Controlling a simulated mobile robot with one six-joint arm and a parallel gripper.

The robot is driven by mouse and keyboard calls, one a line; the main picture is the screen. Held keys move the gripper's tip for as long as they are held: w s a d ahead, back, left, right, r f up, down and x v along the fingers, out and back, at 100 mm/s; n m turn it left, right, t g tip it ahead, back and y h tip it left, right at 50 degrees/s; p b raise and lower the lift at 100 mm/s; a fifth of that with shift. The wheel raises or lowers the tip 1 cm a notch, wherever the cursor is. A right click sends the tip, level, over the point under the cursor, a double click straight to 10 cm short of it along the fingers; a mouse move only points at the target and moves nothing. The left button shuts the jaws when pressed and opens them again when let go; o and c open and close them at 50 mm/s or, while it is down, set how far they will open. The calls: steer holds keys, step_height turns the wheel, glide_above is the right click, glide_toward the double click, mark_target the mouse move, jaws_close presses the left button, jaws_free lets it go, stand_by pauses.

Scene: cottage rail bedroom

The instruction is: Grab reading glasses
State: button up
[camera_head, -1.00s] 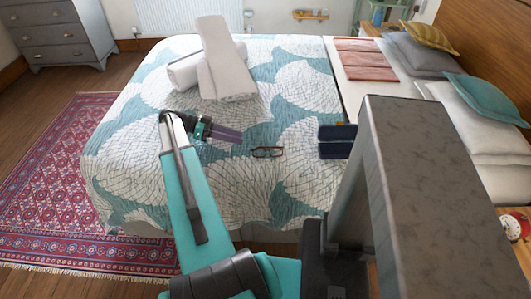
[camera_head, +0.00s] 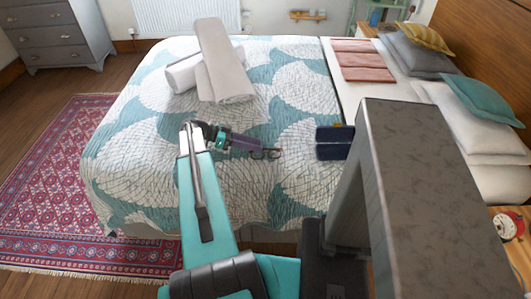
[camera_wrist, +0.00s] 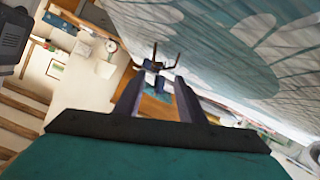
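The reading glasses (camera_head: 268,154) have dark frames and lie on the patterned quilt in the middle of the bed. My gripper (camera_head: 254,149) is low over the quilt, coming from the left, with its purple-grey fingers reaching the left part of the glasses and partly covering them. In the wrist view my gripper (camera_wrist: 160,80) has its two fingers spread apart. The dark glasses (camera_wrist: 158,64) show at the fingertips, with thin prongs sticking up. I cannot tell whether the fingers touch them.
The bed's quilt (camera_head: 120,150) is clear around the glasses. Dark blue books (camera_head: 333,142) lie just to their right. Rolled white towels (camera_head: 222,65) lie farther back, and folded pink cloths (camera_head: 362,60) lie at the far right. A nightstand with a red clock (camera_head: 505,226) stands at the right.

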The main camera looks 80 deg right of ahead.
mark_target(267, 149)
stand_by(0.3)
steer(key=shift+p+x, duration=0.85)
steer(key=shift+x, duration=1.75)
steer(key=shift+f, duration=0.2)
steer(key=c, duration=0.7)
